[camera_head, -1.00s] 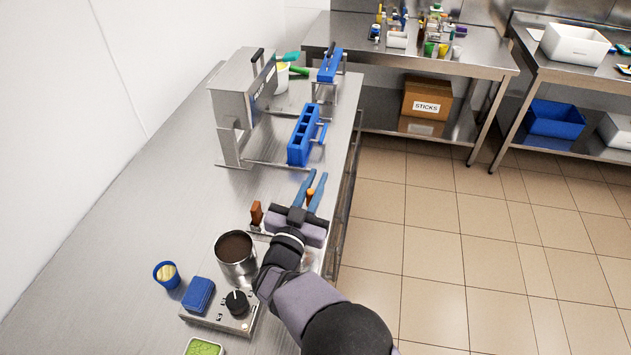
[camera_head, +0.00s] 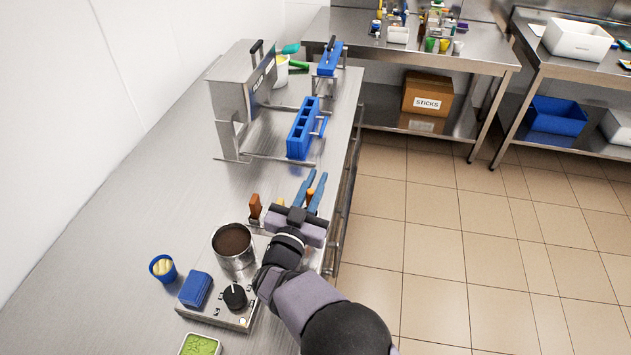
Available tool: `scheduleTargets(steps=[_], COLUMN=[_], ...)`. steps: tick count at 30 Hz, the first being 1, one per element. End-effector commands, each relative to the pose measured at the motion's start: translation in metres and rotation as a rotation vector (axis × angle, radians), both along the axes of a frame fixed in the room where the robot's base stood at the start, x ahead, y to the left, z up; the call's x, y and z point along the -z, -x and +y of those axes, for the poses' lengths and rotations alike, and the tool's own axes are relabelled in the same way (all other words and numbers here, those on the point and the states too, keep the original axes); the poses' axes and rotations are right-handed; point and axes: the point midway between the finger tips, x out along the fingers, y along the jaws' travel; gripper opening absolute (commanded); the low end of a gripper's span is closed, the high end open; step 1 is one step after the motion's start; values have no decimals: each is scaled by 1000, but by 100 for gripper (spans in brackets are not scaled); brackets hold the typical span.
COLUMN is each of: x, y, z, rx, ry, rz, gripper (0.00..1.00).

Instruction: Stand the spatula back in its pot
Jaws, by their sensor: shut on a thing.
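My gripper (camera_head: 312,182) has its two blue fingers over the front part of the steel counter. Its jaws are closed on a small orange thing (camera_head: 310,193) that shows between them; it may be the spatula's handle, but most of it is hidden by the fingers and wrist. A brown upright handle (camera_head: 255,206) stands left of the gripper, its base partly hidden. A steel pot (camera_head: 233,259) with dark brown contents stands left of my wrist. At the back, a white tub (camera_head: 281,76) holds a teal-ended tool (camera_head: 291,48); a green handle (camera_head: 300,66) shows beside it.
A control box with a black knob (camera_head: 234,296) carries a blue block (camera_head: 195,290). A blue cup (camera_head: 162,269) and a green-filled tub (camera_head: 200,345) are nearby. A blue slotted mould (camera_head: 303,130) stands beyond my fingers, beside a steel machine (camera_head: 231,95). The counter's left side is clear.

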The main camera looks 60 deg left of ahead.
Motion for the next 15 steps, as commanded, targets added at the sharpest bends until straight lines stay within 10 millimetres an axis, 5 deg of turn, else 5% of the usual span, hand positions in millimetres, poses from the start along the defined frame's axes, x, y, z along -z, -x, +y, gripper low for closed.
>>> scheduleTargets(steps=[15], x=[14], y=[0], z=[0], rx=[0], ry=[-1], rz=[-1], gripper=[0])
